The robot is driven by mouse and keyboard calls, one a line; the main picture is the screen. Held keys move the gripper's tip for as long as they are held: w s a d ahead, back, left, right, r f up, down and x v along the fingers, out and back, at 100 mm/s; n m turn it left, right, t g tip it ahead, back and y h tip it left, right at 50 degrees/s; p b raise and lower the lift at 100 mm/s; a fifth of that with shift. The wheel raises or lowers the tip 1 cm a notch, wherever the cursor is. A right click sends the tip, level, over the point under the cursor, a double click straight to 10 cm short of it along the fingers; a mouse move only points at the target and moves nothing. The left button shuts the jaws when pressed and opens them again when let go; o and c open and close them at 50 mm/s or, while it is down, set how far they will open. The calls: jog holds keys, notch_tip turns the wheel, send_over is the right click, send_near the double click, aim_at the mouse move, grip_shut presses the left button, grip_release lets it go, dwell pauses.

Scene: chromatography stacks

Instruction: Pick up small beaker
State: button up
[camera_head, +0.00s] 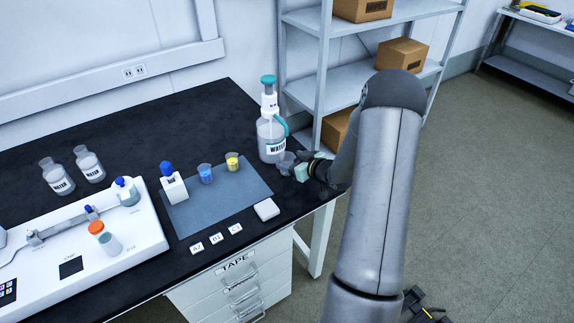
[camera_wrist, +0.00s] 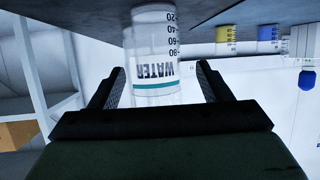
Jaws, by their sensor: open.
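A small clear beaker (camera_head: 286,163) stands upright on the black bench near its right end, beside the water bottle (camera_head: 270,138). In the wrist view the clear beaker (camera_wrist: 153,45) appears upside down, with dark graduation marks, between my two fingers. A WATER label shows in line with it, seemingly the bottle's seen through the clear wall. My gripper (camera_head: 300,168) comes in from the right, close to the beaker; in the wrist view my gripper (camera_wrist: 159,72) is open, with gaps on both sides of the beaker.
A grey mat (camera_head: 235,196) holds a blue-filled beaker (camera_head: 206,174), a yellow-filled beaker (camera_head: 232,162) and a blue-capped white holder (camera_head: 173,185). A white block (camera_head: 267,210) lies at the mat's right edge. Metal shelves (camera_head: 352,85) with boxes stand behind my arm.

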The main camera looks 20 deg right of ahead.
aim_at(283, 155)
jog(key=p+x, duration=0.1)
jog(key=x, duration=0.4)
jog(key=shift+w+d+r, duration=0.1)
jog(key=shift+w+r, duration=0.05)
jog(key=shift+w, duration=0.05)
jog(key=c, duration=1.1)
jog(key=shift+r, duration=0.1)
jog(key=shift+c, duration=0.2)
